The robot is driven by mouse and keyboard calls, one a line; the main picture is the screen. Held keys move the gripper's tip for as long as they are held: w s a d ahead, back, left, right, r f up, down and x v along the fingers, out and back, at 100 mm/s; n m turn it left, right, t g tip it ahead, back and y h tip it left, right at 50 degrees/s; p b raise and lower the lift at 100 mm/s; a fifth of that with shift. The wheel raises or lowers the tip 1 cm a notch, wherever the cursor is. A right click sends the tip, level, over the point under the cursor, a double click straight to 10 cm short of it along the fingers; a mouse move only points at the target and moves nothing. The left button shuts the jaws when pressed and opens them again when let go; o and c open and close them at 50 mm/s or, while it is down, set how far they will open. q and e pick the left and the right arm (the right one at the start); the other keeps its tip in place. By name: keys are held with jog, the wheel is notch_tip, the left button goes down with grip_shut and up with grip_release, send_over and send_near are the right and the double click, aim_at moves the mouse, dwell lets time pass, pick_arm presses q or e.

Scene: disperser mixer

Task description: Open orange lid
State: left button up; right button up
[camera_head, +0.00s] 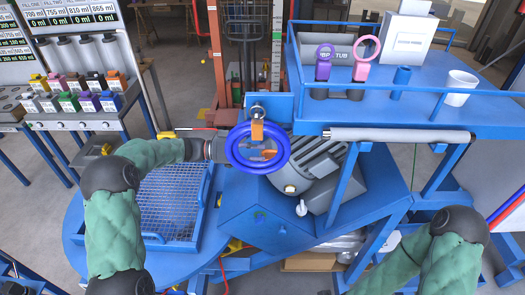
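A small orange part (257,131) shows at the top of a blue ring (284,150), just below a silver round fitting on a blue plate. I cannot tell whether this part is the orange lid. A bottle with an orange top (115,76) also stands at the right end of the back row in the rack on the left. My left gripper (226,149) reaches in from the left to the ring's left side, beside the grey motor. Its fingertips are partly hidden by the ring, and its opening is unclear. My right gripper is out of view; only its arm shows at lower right.
A wire-mesh basket (170,203) sits below my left forearm. The grey motor (310,165) is right of the ring. A raised blue shelf (440,109) holds purple and pink ring-handled tools (366,48) and a white cup (461,87).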

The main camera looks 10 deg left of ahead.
pick_arm(q)
jog(key=shift+x, duration=0.95)
